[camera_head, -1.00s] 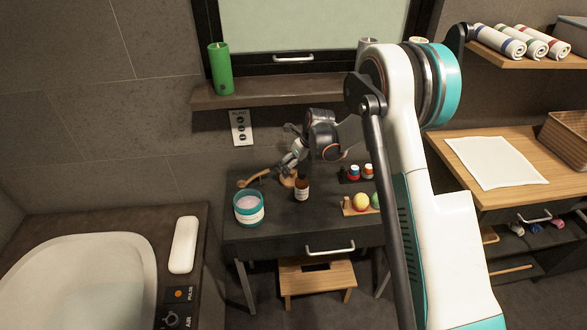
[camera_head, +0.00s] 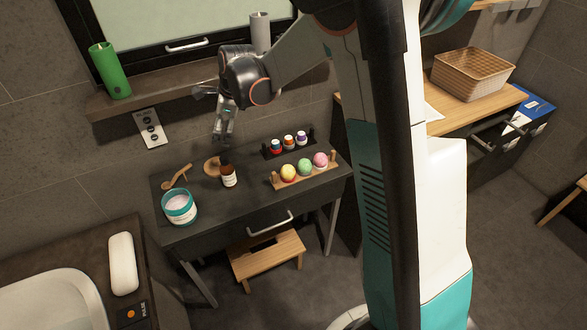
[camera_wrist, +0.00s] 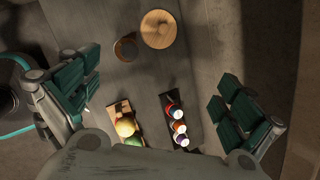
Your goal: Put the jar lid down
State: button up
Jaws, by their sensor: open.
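The jar lid, a round light-wood disc (camera_head: 213,167), lies flat on the dark vanity table behind the brown bottle, which hides part of it. It also shows whole in the wrist view (camera_wrist: 158,30), at the top. The open jar (camera_head: 179,207) is teal with a white label and pale contents, and stands at the table's front left. My gripper (camera_head: 223,132) is above the table, over the lid and apart from it. In the wrist view its teal-padded fingers (camera_wrist: 160,98) are spread wide with nothing between them.
The brown bottle (camera_head: 228,176) stands right beside the lid. A wooden scoop (camera_head: 177,177) lies behind the jar. A rack of small bottles (camera_head: 289,144) and a wooden tray of coloured balls (camera_head: 305,177) are at the right. A green candle (camera_head: 110,72) stands on the ledge.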

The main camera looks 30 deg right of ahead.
jog(key=s+d+r+n+t+h, duration=0.1)
jog(key=s+d+r+n, duration=0.1)
jog(key=s+r+n, duration=0.55)
jog(key=s+d+r+n, duration=0.1)
jog(key=s+r+n, duration=0.35)
jog(key=s, duration=0.55)
jog(key=s+d+f+n+t+h, duration=0.1)
jog(key=s+d+n, duration=0.1)
jog(key=s+n, duration=0.9)
jog(key=s, duration=0.6)
jog(key=shift+s+d+f+t, duration=0.2)
jog(key=shift+d+t, duration=0.1)
jog(key=shift+t, duration=0.1)
